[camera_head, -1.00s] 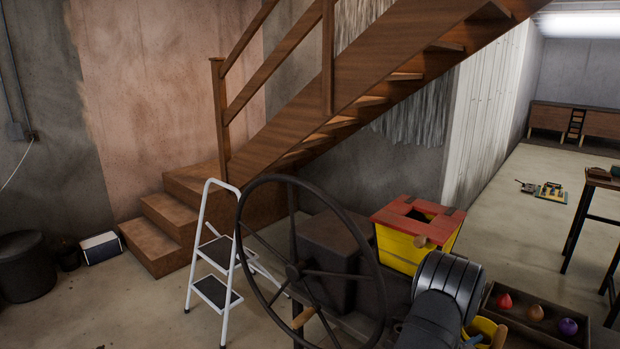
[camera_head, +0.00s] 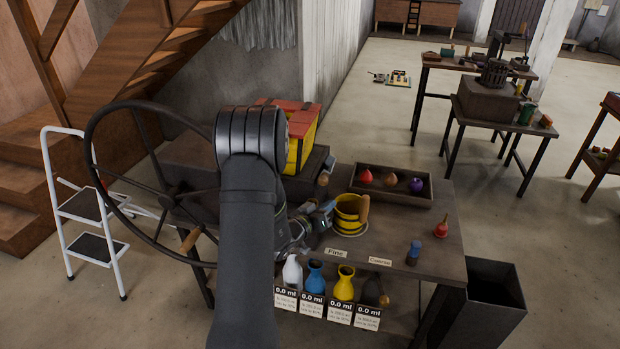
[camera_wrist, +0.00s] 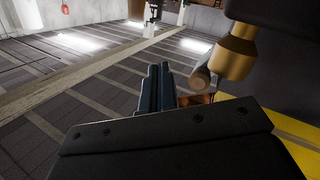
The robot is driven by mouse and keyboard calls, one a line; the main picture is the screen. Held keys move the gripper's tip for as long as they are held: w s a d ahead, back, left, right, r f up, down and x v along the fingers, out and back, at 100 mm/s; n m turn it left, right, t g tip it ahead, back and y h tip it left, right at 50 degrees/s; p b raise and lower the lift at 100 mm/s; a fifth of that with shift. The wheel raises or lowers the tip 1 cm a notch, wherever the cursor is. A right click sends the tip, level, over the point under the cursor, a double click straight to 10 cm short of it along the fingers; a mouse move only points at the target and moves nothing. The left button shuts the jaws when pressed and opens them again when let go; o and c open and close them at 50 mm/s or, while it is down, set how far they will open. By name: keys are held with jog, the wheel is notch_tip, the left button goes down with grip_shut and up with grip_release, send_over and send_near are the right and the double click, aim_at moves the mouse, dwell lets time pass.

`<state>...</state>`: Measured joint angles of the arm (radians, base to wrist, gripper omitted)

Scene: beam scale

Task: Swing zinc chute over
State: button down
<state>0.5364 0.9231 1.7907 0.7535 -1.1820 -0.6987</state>
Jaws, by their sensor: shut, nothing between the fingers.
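I cannot pick out a zinc chute for certain in either view. A small grey metal part with a wooden knob (camera_head: 323,180) shows at the machine's right edge. My gripper (camera_head: 325,209) is small and partly hidden behind my arm, close to the left of a yellow pot (camera_head: 347,212). In the wrist view my gripper (camera_wrist: 155,75) is shut and empty. A wooden handle end (camera_wrist: 200,79) and a brass cylinder (camera_wrist: 237,52) are just right of its fingers; I cannot tell whether they touch.
A spoked handwheel (camera_head: 160,190) stands left of my arm and a red-and-yellow hopper (camera_head: 305,135) behind it. A tray (camera_head: 430,200) holds red, orange and purple items. Labels "Fine" (camera_head: 336,252) and "Coarse" (camera_head: 380,261) are on the table edge. Several flasks stand below.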

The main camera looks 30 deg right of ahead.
aim_at(326, 177)
jog(key=a+r+n+t+y, duration=0.1)
jog(key=a+r+n, duration=0.3)
jog(key=a, duration=0.6)
jog(key=a+r+n+t+y, duration=0.1)
jog(key=a+r+n, duration=0.3)
jog(key=a, duration=0.5)
jog(key=n+t, duration=0.1)
jog(key=n, duration=0.1)
jog(key=shift+w+a+r+n, duration=0.3)
jog(key=shift+w+a+r, duration=0.05)
jog(key=shift+a+r, duration=0.05)
jog(key=shift+s+d+f+x, duration=0.25)
jog(key=shift+s+x, duration=0.25)
jog(key=shift+x, duration=3)
jog(key=shift+s+d+f+x, duration=0.3)
jog(key=shift+s+x, duration=0.15)
jog(key=shift+x, duration=3.1)
jog(key=shift+s+d+f+x, duration=0.25)
jog(key=shift+s+x, duration=0.25)
jog(key=shift+x, duration=3)
